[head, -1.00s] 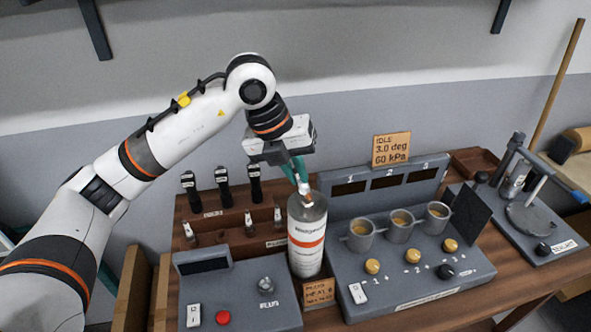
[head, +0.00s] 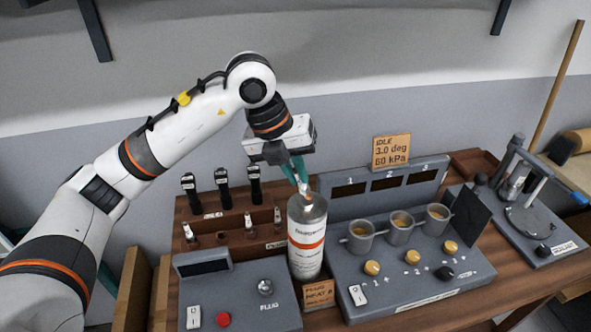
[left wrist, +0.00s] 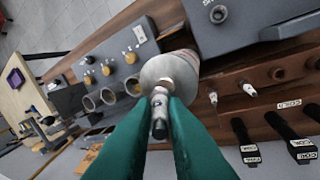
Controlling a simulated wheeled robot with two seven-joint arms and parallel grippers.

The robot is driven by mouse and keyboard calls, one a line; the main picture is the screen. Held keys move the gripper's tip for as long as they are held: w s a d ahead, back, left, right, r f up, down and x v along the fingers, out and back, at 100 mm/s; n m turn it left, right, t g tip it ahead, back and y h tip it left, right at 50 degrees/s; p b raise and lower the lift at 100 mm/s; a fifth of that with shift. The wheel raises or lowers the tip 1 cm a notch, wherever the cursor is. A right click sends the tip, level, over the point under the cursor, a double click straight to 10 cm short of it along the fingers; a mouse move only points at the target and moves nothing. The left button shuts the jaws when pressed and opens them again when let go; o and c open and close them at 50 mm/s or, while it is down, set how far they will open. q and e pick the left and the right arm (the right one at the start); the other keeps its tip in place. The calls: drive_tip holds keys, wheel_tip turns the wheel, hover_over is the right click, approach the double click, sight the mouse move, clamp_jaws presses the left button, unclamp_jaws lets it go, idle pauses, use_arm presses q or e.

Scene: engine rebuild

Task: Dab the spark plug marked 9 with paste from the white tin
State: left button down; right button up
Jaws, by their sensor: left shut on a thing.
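My left gripper (head: 298,170) has its green fingers shut on a small metal and white piece that looks like a spark plug (head: 303,187). In the left wrist view the plug (left wrist: 160,118) sits between the fingertips (left wrist: 160,98); no 9 is readable on it. Its end is right over the grey top of a white cylinder with an orange band (head: 306,243), possibly the white tin. The cylinder's top also shows in the left wrist view (left wrist: 172,70). I cannot tell whether the plug touches it. My right gripper is out of view.
A wooden rack (head: 225,218) with several small plugs and black-handled tools stands left of the cylinder. A grey box with a red button (head: 223,319) is in front. A grey console (head: 420,273) with three cups is right, and a grey stand (head: 540,238) farther right.

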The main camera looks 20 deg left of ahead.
use_arm(q)
drive_tip(key=shift+r+p, duration=1.8)
drive_tip(key=shift+r, duration=1.45)
drive_tip(key=shift+f, duration=0.1)
